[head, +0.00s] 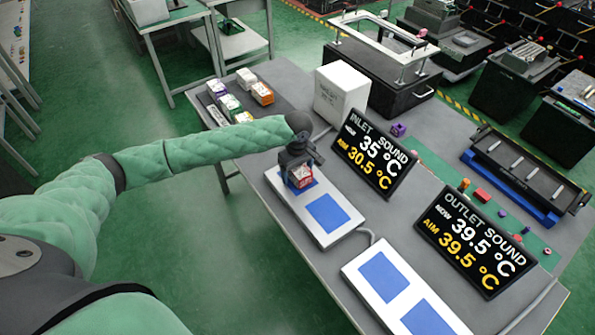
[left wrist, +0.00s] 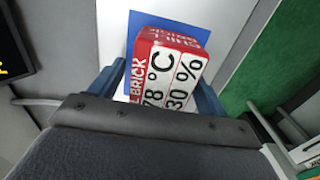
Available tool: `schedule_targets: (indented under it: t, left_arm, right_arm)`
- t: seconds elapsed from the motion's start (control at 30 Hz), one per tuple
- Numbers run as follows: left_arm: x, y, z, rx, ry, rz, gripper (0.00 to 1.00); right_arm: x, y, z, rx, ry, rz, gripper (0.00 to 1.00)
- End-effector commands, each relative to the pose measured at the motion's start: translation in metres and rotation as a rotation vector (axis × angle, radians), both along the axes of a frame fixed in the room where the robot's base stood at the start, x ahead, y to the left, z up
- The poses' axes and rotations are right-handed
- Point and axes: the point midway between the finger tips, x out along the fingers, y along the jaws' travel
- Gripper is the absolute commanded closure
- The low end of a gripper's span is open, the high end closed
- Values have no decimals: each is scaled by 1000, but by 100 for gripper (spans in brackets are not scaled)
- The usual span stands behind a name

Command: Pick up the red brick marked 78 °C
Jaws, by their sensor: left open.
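The red brick (left wrist: 165,75) has white faces reading 78 °C and 30 %. It sits on a blue square of the white plate (head: 345,228) and also shows in the head view (head: 300,178). My left gripper (head: 299,170) points down over it with a finger on each side. The jaws are open around the brick; I cannot tell whether the fingers touch it. The plate's other blue square (head: 327,213) is bare. My right gripper is in neither view.
A second white plate (head: 405,297) with two bare blue squares lies nearer the front. The inlet sign (head: 373,155) reads now 35, aim 30.5; the outlet sign (head: 475,240) reads 39.5 for both. A white box (head: 340,92) stands behind. Several bricks (head: 262,93) lie at the table's left end.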

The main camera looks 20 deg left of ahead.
Motion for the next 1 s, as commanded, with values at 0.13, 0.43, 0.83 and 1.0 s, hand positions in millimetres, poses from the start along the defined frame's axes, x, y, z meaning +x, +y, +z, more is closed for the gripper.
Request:
schedule_targets:
  t: [0.13, 0.43, 0.83, 1.0]
  left_arm:
    - [0, 0, 0, 0, 0, 0, 24]
    - [0, 0, -2, 0, 0, 0, 24]
    - [0, 0, -3, 0, 0, 0, 24]
    - [0, 0, -3, 0, 0, 0, 41]
  right_arm:
    - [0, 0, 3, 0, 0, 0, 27]
    - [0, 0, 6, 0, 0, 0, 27]
    - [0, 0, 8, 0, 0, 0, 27]
    - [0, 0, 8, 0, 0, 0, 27]
